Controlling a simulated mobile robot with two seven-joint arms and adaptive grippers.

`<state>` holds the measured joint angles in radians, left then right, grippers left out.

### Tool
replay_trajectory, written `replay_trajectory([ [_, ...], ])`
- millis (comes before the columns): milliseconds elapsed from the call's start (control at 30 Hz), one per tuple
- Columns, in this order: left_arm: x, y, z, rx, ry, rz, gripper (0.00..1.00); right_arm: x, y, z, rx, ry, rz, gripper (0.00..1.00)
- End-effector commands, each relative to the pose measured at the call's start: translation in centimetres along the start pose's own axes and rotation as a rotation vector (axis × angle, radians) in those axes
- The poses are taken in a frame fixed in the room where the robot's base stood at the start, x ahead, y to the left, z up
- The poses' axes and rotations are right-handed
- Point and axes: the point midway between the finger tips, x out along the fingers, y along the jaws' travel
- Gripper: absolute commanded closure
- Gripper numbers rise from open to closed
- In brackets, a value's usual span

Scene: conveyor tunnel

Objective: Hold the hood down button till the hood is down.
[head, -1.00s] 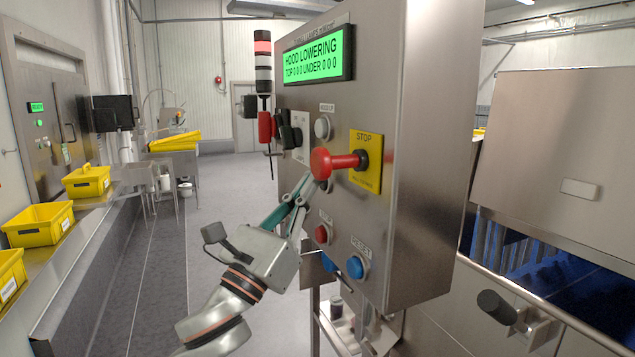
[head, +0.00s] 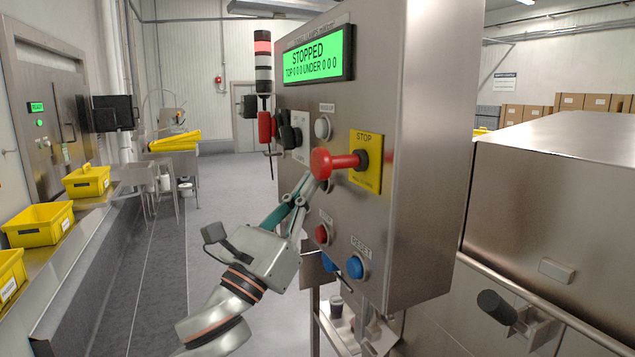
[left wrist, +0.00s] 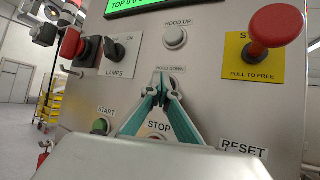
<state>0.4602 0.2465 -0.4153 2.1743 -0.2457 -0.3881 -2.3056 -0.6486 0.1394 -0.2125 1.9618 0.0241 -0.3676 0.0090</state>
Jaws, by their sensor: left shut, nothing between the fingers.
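The control box (head: 345,225) stands in the middle of the head view. Its green display (head: 318,55) reads STOPPED, TOP 0 0 0 UNDER 0 0 0. The steel hood (head: 570,200) is at the right, its top now below the display and its lower edge at the rail. My left gripper (left wrist: 161,78) is shut and empty, its tips just below the HOOD DOWN label (left wrist: 171,68). The fingers hide the hood down button, so I cannot tell whether they press it. In the head view, the red stop knob (head: 322,163) partly hides the tips. My right gripper is out of view.
The HOOD UP button (left wrist: 175,37) is above the fingers. The red stop mushroom (left wrist: 275,27) on its yellow plate juts out to the right. The green start button (left wrist: 100,127) and blue reset button (head: 356,267) are lower down.

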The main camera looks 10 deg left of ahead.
Motion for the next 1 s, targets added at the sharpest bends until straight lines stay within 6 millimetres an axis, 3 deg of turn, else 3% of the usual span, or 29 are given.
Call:
replay_trajectory([
  [1000,-2.3,1.7,1.6,0.003,0.001,0.001,1.00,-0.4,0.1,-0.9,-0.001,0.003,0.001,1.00],
])
